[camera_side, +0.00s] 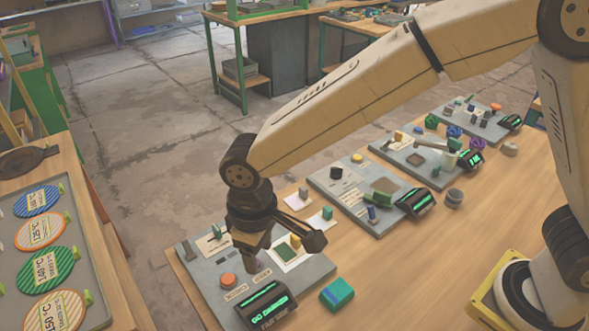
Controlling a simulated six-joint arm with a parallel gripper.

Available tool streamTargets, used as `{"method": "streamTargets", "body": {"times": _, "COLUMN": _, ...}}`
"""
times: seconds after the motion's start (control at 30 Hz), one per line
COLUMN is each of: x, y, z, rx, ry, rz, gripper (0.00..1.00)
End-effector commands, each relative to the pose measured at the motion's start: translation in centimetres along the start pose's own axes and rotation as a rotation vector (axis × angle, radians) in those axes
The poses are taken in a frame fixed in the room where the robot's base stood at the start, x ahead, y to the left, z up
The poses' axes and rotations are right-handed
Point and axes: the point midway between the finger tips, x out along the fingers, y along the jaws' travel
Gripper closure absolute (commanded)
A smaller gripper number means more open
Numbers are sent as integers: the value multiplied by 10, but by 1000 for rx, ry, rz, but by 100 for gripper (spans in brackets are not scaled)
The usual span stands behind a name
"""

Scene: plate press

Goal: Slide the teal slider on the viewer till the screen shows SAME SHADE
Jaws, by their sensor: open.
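The viewer looks to be the grey board (205,272) at the front left, with a dark screen (266,306) at its near edge. Green text on the screen seems to read GO DARKER; the smaller line below is unclear. A small teal piece (217,231) stands on a pale label at the board's far left and may be the slider. My gripper (284,251) is low over the board, to the right of that piece, with jaws apart and nothing seen held. The gripper hides part of the board, and contact cannot be told.
An orange button (228,281) and a yellow-green block (295,241) are on the same board. A teal box (337,293) lies to its right. Another grey board (335,189) with a screen (416,201) is behind. A tray (100,312) of round temperature plates stands left.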

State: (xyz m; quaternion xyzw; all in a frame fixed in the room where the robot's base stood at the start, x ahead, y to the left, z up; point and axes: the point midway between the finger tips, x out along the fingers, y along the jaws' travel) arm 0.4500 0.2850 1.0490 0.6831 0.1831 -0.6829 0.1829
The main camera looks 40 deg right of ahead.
Motion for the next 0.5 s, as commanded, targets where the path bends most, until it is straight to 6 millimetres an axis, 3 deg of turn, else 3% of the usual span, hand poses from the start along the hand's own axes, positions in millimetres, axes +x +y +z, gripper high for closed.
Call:
{"method": "streamTargets", "body": {"times": 0.3, "x": 0, "y": 0, "z": 0, "rx": 0, "ry": 0, "rz": 0, "gripper": 41}}
{"method": "streamTargets", "body": {"times": 0.33, "x": 0, "y": 0, "z": 0, "rx": 0, "ry": 0, "rz": 0, "gripper": 38}}
{"method": "streamTargets", "body": {"times": 0.37, "x": 0, "y": 0, "z": 0, "rx": 0, "ry": 0, "rz": 0, "gripper": 28}}
{"method": "streamTargets", "body": {"times": 0.5, "x": 1, "y": 1, "z": -3, "rx": 27, "ry": -1, "rz": -5, "gripper": 26}}
